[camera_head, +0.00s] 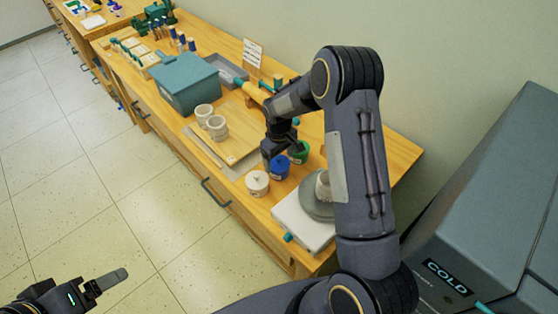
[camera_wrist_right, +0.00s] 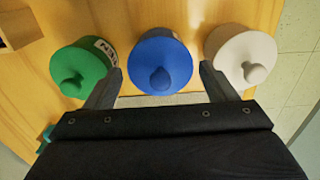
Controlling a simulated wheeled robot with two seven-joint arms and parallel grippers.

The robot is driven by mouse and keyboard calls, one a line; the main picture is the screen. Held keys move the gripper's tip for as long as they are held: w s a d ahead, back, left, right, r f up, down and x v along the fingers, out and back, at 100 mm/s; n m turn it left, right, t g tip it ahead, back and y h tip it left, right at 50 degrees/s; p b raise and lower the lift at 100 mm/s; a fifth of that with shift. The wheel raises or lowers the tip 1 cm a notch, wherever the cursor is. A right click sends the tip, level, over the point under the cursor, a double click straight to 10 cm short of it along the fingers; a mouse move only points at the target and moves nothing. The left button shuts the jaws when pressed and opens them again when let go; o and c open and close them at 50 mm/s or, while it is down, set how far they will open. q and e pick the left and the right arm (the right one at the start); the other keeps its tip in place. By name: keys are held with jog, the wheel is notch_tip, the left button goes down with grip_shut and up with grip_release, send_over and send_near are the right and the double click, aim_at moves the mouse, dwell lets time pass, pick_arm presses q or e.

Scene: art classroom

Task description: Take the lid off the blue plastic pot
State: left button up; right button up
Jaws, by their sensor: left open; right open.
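The blue plastic pot (camera_head: 279,168) stands on the wooden table with its blue knobbed lid (camera_wrist_right: 160,62) on it. A green pot (camera_head: 299,153) stands behind it and a white pot (camera_head: 257,183) in front, both with lids. My right gripper (camera_head: 274,148) is just above the blue pot, pointing down. In the right wrist view its open fingers (camera_wrist_right: 158,88) show on either side of the blue lid, with nothing between them touching. Their height against the knob is hard to tell. My left gripper (camera_head: 108,284) is open and empty over the floor, away from the table.
A potter's wheel (camera_head: 318,208) on a white base (camera_head: 290,215) bears a grey pot, right of the white pot. A board with two pale cups (camera_head: 217,128) and a teal box (camera_head: 185,83) lie to the left. A grey COLD cabinet (camera_head: 480,220) stands at right.

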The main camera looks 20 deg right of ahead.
jog(key=shift+c, duration=0.5)
jog(key=c, duration=0.6)
jog(key=shift+c, duration=0.3)
